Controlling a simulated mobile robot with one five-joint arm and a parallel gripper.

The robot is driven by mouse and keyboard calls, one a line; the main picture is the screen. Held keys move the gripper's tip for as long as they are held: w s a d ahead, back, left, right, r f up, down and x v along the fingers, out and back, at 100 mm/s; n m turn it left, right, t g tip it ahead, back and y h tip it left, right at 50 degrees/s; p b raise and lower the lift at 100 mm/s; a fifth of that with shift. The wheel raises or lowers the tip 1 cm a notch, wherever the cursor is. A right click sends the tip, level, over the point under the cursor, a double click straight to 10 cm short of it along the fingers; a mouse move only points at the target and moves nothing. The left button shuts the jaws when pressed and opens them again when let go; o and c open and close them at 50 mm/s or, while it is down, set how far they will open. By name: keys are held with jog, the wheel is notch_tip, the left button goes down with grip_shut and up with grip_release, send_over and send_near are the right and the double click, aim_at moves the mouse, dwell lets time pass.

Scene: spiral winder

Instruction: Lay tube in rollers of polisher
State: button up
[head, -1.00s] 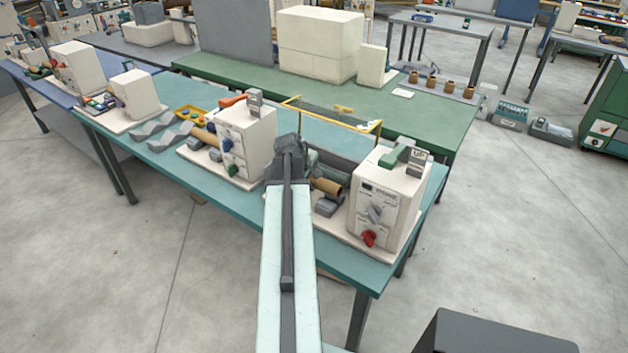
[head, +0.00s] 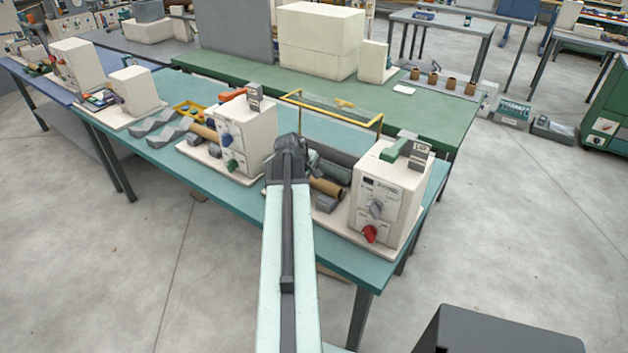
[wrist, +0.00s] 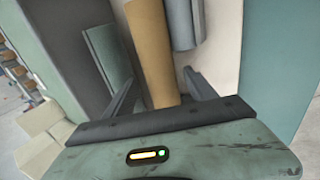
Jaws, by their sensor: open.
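A brown tube (head: 326,187) lies on the right-hand white machine (head: 389,196), beside grey rollers. In the wrist view the tube (wrist: 151,45) runs lengthwise between the two dark fingers of my gripper (wrist: 160,72), with a grey roller (wrist: 181,22) close to its right. The fingers are apart, and I cannot tell whether either touches the tube. In the head view my arm hides most of my gripper (head: 318,163) and part of this machine's left side. A second tube (head: 203,131) lies by the left machine (head: 246,133).
Both machines stand on a teal table (head: 170,172). A yellow wire frame (head: 333,105) stands behind them. Grey wavy parts (head: 160,127) and a yellow tray (head: 190,107) are at the left. A green table (head: 430,112) with several brown pieces is behind.

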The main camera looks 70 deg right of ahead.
jog(key=p+v, duration=0.6)
jog(key=v, duration=0.1)
jog(key=shift+a+r, duration=0.15)
jog(key=shift+r, duration=0.05)
notch_tip(320, 180, up, 7)
jog(key=p, duration=0.7)
